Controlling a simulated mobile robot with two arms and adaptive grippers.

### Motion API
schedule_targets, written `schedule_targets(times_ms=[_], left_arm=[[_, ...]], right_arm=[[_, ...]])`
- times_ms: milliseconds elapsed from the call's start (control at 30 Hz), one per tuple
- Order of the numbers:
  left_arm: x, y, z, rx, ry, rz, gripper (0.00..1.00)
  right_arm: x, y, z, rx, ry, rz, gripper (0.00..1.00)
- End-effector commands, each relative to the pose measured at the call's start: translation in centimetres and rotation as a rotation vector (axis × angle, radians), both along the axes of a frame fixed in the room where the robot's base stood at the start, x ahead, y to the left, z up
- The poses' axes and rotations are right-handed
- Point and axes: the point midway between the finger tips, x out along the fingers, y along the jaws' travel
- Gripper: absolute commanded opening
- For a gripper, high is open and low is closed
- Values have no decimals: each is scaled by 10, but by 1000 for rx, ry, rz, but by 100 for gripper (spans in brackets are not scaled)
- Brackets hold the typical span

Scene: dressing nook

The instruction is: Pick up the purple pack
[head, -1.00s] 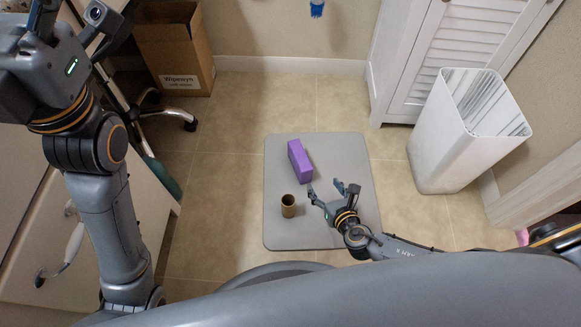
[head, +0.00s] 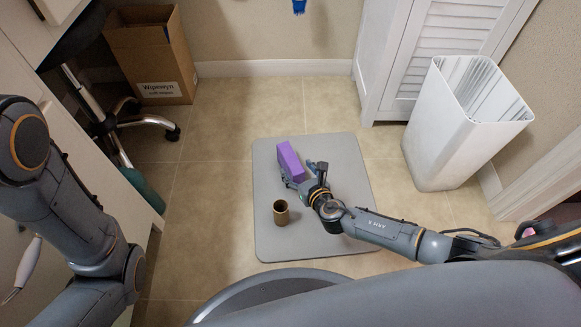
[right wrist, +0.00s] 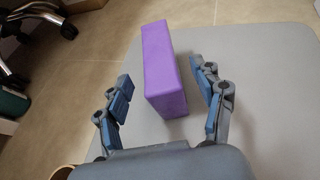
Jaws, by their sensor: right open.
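My right gripper (head: 302,172) is open at the near end of the pack, reaching in low from the right. In the right wrist view the purple pack (right wrist: 165,68) lies between and ahead of the two open fingers (right wrist: 160,105), with a gap on each side; its near end reaches between the fingertips. Nothing is held. In the head view my left arm is at the left edge, but its gripper is out of the picture.
A brown-gold cup (head: 281,213) stands on the mat just nearer than the pack. A white bin (head: 440,140) stands at right, beside a white louvred cabinet (head: 385,60). A cardboard box (head: 150,60) and a chair base (head: 140,121) are at back left.

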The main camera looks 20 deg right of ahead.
Motion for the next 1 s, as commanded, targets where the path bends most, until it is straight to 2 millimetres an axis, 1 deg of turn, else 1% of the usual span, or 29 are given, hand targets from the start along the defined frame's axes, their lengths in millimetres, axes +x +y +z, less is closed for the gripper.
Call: schedule_targets(times_ms=[33, 100, 233, 333, 533, 567, 600, 667, 700, 867, 900, 1000], left_arm=[[-5, 0, -9, 0, -14, 0, 87], [-9, 0, -13, 1, -25, 1, 87], [-8, 0, -21, 1, -21, 1, 87], [-8, 0, -22, 1, -21, 1, 87], [-8, 0, -21, 2, -22, 2, 87], [-8, 0, -21, 2, -22, 2, 87], [-8, -1, -21, 2, -22, 2, 87], [-8, -1, -21, 2, -22, 2, 87], [-8, -1, -21, 2, -22, 2, 87], [-8, -1, -21, 2, -22, 0, 87], [-8, -1, -21, 2, -22, 0, 87], [-8, -1, -21, 2, -22, 0, 87]], right_arm=[[7, 1, -9, 0, -3, 0, 68], [16, 1, -14, 0, -2, 0, 68], [30, 3, -17, 0, -2, -1, 68], [34, 4, -17, 0, 0, -1, 68], [34, 4, -16, 0, 0, 0, 68], [34, 4, -16, 1, 0, 0, 66], [34, 4, -16, 1, 0, 0, 58], [34, 4, -16, 1, 0, 0, 46], [34, 4, -16, 1, 0, 0, 37], [34, 4, -16, 1, 0, 0, 5], [34, 4, -16, 1, 0, 0, 0], [35, 4, -15, 1, -2, 0, 0]])
